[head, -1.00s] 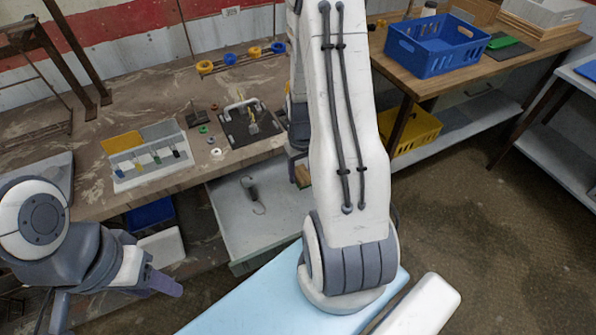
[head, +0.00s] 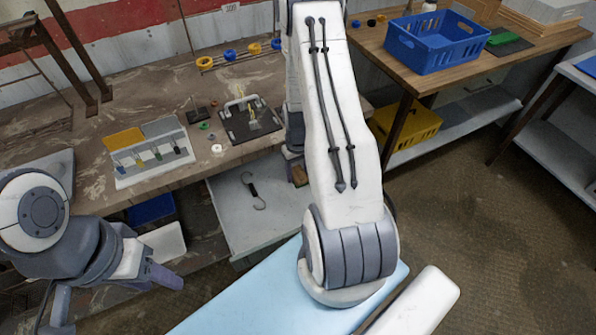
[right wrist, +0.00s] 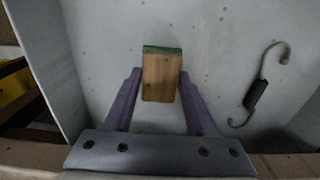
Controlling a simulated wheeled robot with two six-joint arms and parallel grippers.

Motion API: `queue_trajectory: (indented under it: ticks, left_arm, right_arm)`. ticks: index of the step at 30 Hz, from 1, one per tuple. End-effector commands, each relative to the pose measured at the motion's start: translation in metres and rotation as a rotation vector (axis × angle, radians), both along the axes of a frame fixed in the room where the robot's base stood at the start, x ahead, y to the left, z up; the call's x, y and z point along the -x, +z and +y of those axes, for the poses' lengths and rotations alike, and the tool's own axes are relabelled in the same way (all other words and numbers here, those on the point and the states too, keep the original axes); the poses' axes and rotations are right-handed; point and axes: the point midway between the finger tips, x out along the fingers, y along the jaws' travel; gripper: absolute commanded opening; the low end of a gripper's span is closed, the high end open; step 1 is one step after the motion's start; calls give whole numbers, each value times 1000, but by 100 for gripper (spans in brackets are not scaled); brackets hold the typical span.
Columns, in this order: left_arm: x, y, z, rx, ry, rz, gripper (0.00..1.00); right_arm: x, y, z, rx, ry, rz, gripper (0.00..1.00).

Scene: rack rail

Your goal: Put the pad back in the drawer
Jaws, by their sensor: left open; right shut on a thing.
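The pad (right wrist: 161,78) is a small wooden block with a green face at its far end. My right gripper (right wrist: 160,92) is shut on it, with a purple finger on each side. In the head view, a sliver of the pad (head: 299,174) shows beside my right arm, which hides most of that gripper (head: 294,150). The pad is over the right part of the open grey drawer (head: 229,212); I cannot tell whether it touches the floor. My left gripper (head: 160,275) is open and empty in front of the bench, partly hidden by its own arm.
An S-shaped hook with a black grip (head: 252,190) lies in the drawer, right of the pad in the wrist view. The bench above holds a black board (head: 250,122) and a compartment rack (head: 150,155). A blue crate (head: 436,42) stands on the right table.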

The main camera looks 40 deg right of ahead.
Motion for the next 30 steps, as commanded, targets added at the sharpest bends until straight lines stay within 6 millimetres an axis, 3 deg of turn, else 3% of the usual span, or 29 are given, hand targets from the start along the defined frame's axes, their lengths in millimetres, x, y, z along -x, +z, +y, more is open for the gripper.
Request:
queue_trajectory:
  ticks: [1, 2, 3, 4, 12, 17, 30]
  left_arm:
    - [0, -3, 0, 0, 0, 0, 50]
    - [0, -2, 0, 0, 0, 0, 50]
    - [0, -1, 0, 0, 0, 0, 50]
    - [0, -1, 0, 0, 0, 0, 50]
    - [0, -1, 0, 0, 0, 0, 50]
    - [0, 1, 0, 0, 0, 0, 50]
    - [0, -5, 0, 0, 0, 0, 50]
  right_arm:
    - [0, -3, 0, 0, 0, 0, 4]
    - [0, -2, 0, 0, 0, 0, 64]
    - [0, -2, 0, 0, 0, 0, 79]
    - [0, -2, 0, 0, 0, 1, 86]
    - [1, -2, 1, -2, 0, 3, 86]
    - [0, 8, 0, 0, 0, -1, 86]
    - [-1, 96, -1, 3, 0, -5, 86]
